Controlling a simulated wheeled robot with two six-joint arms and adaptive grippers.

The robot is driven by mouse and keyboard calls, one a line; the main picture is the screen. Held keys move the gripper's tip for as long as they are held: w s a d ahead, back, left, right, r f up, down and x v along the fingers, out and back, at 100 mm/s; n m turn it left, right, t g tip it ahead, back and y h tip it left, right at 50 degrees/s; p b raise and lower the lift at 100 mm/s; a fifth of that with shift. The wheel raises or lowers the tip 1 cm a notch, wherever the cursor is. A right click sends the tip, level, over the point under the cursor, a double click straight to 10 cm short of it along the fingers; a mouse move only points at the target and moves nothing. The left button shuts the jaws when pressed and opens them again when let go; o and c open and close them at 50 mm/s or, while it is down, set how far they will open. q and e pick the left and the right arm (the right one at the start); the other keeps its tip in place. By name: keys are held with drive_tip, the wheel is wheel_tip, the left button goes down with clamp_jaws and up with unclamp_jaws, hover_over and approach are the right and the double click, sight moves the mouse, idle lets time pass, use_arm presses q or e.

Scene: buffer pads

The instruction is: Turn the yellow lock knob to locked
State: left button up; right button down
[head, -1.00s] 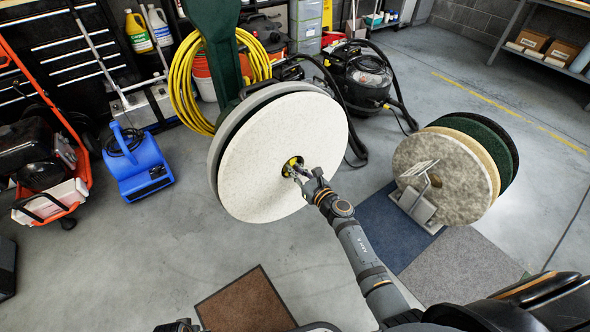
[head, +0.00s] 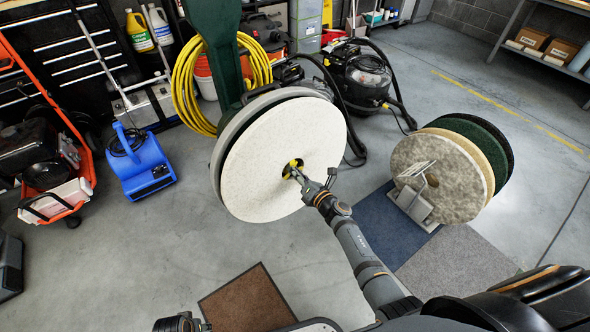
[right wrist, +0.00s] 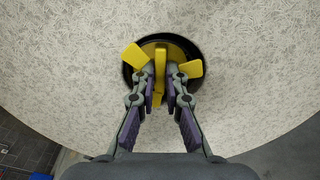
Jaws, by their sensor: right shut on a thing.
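The yellow lock knob (head: 293,165) sits in the dark centre hole of a round, pale, speckled pad (head: 255,170). In the right wrist view the knob (right wrist: 160,60) shows a central fin standing upright in the picture, with a yellow lug on each side. My right gripper (right wrist: 160,90) has its two fingers on either side of the central fin and is shut on it. In the head view my right gripper (head: 300,175) reaches the hole from the lower right. Only a small dark part of my left arm shows at the bottom edge; its fingers cannot be made out.
A grey disc and green machine column stand behind the pad. A rack of upright pads (head: 437,175) stands at the right. A blue blower (head: 143,172), yellow hose (head: 185,85) and black vacuum (head: 360,80) lie around.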

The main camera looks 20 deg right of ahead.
drive_tip(key=m+p, duration=0.3)
drive_tip(key=m, duration=0.6)
drive_tip(key=c, duration=1.5)
unclamp_jaws()
use_arm(q)
wheel_tip(320, 180, up, 4)
drive_tip(key=shift+r, duration=0.1)
